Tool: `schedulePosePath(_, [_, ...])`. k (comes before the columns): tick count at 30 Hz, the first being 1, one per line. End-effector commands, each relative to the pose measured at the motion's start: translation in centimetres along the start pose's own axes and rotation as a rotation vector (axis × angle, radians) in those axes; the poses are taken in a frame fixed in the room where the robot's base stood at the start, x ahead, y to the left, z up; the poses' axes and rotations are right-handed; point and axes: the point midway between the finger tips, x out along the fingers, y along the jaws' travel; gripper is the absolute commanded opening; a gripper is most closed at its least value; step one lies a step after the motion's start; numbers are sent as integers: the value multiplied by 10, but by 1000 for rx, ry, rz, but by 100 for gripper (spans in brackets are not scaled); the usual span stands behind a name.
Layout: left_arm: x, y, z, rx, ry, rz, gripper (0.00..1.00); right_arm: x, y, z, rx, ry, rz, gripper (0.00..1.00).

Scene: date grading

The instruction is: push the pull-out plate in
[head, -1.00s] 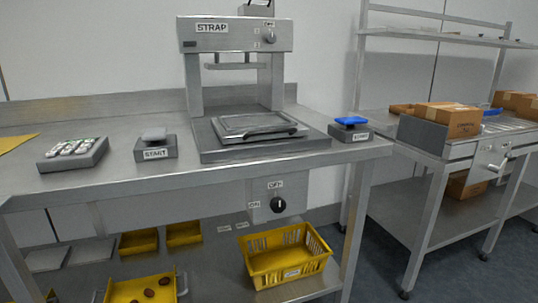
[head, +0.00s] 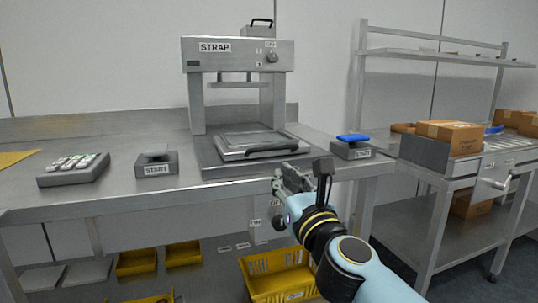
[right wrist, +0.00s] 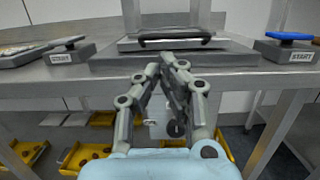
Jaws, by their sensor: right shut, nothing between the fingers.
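The pull-out plate (head: 236,148) is a flat metal plate with a dark bar handle (head: 272,149) along its front edge. It lies on the grey base of the machine marked STRAP (head: 238,48), below the press head, and reaches forward of the two posts. The plate also shows in the right wrist view (right wrist: 165,44), straight ahead. My right gripper (head: 280,178) is shut and empty, in front of the bench edge and lower than the plate's handle, apart from it. In the right wrist view its fingertips (right wrist: 167,58) come together just below the handle. My left gripper is out of view.
Start buttons stand left (head: 156,164) and right (head: 351,147) of the machine, the right one with a blue top. Yellow crates (head: 270,278) sit on the lower shelf. A second bench at right holds cardboard boxes (head: 448,135).

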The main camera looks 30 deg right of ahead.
Motion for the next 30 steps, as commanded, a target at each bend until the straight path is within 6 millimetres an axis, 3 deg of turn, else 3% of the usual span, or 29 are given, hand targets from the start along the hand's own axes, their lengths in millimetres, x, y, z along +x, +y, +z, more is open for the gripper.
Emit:
schedulePosePath(6, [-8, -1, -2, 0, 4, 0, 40, 49, 0, 2, -2, -2, 0, 0])
schedulePosePath(12, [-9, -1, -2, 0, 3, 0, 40, 80, 0, 0, -2, 0, -1, 0])
schedulePosePath(18, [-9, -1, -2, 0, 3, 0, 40, 93, 0, -1, -3, 1, 0, 0])
schedulePosePath(30, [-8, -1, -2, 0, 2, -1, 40, 98, 0, -2, -3, 0, 0, 0])
